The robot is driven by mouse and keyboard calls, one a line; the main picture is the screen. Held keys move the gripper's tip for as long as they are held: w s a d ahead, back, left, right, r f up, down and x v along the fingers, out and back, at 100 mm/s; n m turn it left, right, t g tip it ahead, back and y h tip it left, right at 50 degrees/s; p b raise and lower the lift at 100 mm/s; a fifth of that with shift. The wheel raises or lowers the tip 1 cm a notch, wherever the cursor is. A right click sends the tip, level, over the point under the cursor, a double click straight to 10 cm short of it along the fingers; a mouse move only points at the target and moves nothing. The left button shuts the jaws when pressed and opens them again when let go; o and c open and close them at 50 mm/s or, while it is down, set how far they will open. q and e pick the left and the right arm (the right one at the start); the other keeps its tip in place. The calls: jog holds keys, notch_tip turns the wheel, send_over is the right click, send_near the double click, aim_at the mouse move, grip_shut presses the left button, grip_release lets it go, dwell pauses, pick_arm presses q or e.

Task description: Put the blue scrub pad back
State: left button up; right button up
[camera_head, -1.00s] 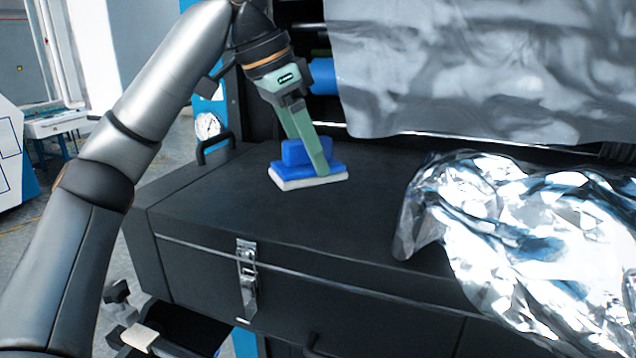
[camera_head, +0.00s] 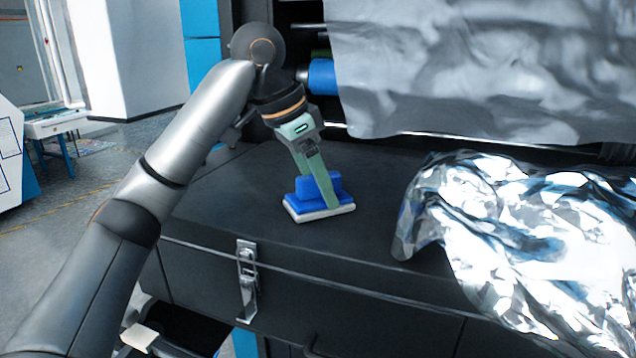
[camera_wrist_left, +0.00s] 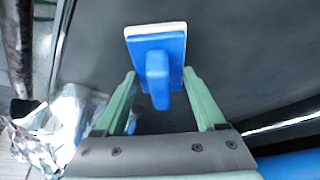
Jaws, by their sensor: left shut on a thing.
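The blue scrub pad (camera_head: 296,206) has a blue block handle on top and a white underside. It is at the black case lid (camera_head: 240,215) in the head view; I cannot tell whether it touches the lid or hangs just above it. My left gripper (camera_head: 321,192), with green fingers, reaches down from above and is shut on the scrub pad's handle. In the left wrist view the pad (camera_wrist_left: 157,45) shows ahead of the left gripper (camera_wrist_left: 160,80), its handle between the fingers. My right gripper is not in view.
Crumpled silver foil (camera_head: 500,240) covers the right of the case. A grey sheet (camera_head: 470,70) hangs behind, beside a blue roller end (camera_head: 322,77). A metal latch (camera_head: 247,280) is on the case front. The lid around the pad is clear.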

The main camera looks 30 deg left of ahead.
pick_arm(q)
jog(key=shift+f, duration=0.15)
jog(key=o, duration=1.3)
jog(key=shift+v, duration=6.15)
jog(key=shift+w, duration=0.15)
